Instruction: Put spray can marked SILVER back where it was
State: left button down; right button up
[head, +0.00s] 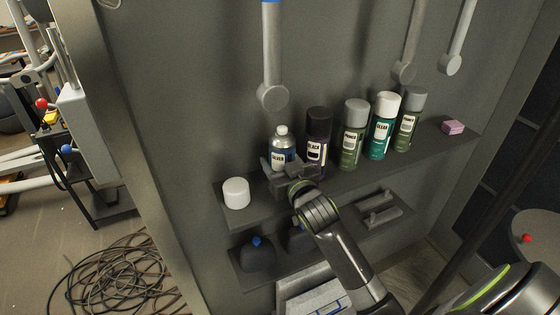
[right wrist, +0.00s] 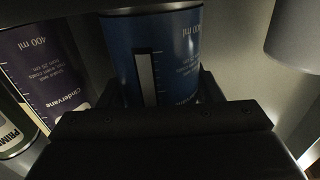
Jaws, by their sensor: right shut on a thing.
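The spray can marked SILVER (head: 283,150) is blue with a pale label and a bare white nozzle on top. It stands roughly upright at the left end of the row of cans, left of the can marked BLACK (head: 318,137). My right gripper (head: 280,170) is shut around its lower part. In the right wrist view the blue can body (right wrist: 160,62) sits between the fingers. The gripper hides the can's base, so I cannot tell whether it touches the upper shelf (head: 345,183). My left gripper is not in view.
Several other cans, including CLEAR (head: 382,125) and PRIMER (head: 353,135), stand to the right. A white cap (head: 236,193) sits on the shelf's left end. A pink block (head: 453,127) lies at the right end. A grey hanging rod (head: 271,60) is above the SILVER can.

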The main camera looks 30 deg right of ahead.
jog(key=o, duration=1.5)
jog(key=shift+f, duration=0.1)
jog(key=shift+r, duration=0.2)
jog(key=shift+s+f, duration=0.15)
jog(key=shift+s, duration=0.2)
jog(key=s+b, duration=0.1)
jog(key=s, duration=0.6)
jog(key=s+b, duration=0.1)
jog(key=s, duration=0.3)
jog(key=shift+s+a+b, duration=0.15)
jog(key=shift+a+b, duration=0.2)
